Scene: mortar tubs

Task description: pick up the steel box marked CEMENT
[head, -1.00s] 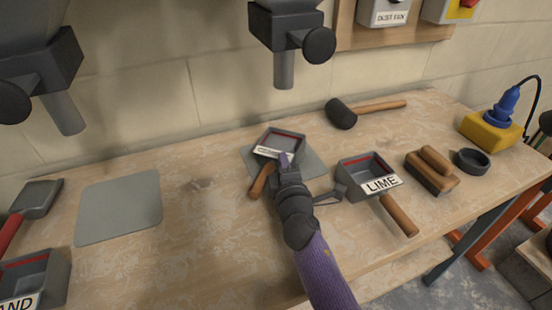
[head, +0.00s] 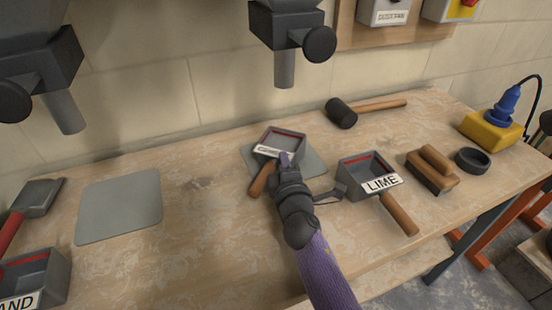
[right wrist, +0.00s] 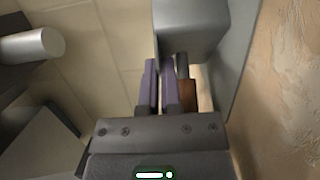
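The steel box marked CEMENT (head: 283,137) is a small grey open tub with a red stripe inside, a white label and a wooden handle (head: 262,180). It sits on a grey mat at the back middle of the bench. My right gripper (head: 284,159) is at the box's front, its tips by the label and partly covering it, with the handle to its left. In the right wrist view, the purple fingers (right wrist: 160,88) are close together with a narrow gap. The box (right wrist: 188,28) is just past them and the handle (right wrist: 189,95) beside them. I see nothing clearly held. My left gripper is out of view.
A LIME box (head: 366,172) stands close to the right of my gripper. A brown float (head: 432,170), a black ring (head: 472,160) and a mallet (head: 342,114) lie further right. A spout (head: 284,70) hangs above the CEMENT box. An empty mat (head: 119,207) lies left.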

